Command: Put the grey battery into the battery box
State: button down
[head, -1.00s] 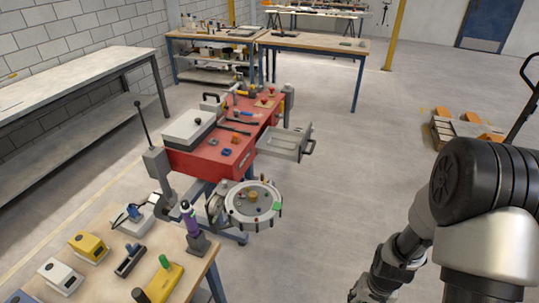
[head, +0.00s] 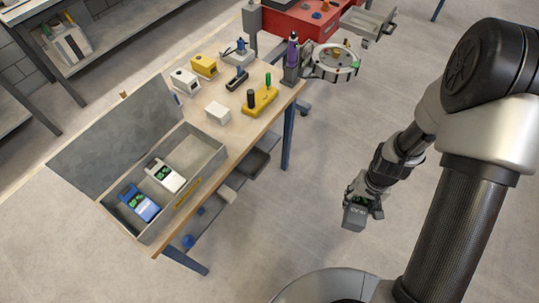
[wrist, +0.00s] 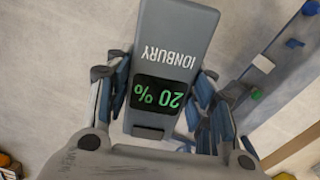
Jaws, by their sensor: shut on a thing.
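My gripper (head: 363,203) is shut on the grey battery (head: 354,217) and holds it over open floor, right of the workbench. In the wrist view the grey battery (wrist: 180,40) shows the word IONBURY and a green "20 %" display, between the two fingers of my gripper (wrist: 160,88). The battery box (head: 213,165) is a grey open box on the near end of the workbench, its lid (head: 115,130) raised. Inside it, a blue battery (head: 139,204) lies at the left and a white battery (head: 165,176) in the middle. The right part is bare.
The wooden workbench (head: 233,128) holds a small white block (head: 217,112), a yellow tool (head: 260,99), white and yellow devices, and a purple-topped stand (head: 291,60). A round tray (head: 334,62) and red cabinet (head: 300,20) stand beyond. Floor around my gripper is clear.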

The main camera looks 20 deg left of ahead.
aim_at(194, 159)
jog(key=u, duration=1.65)
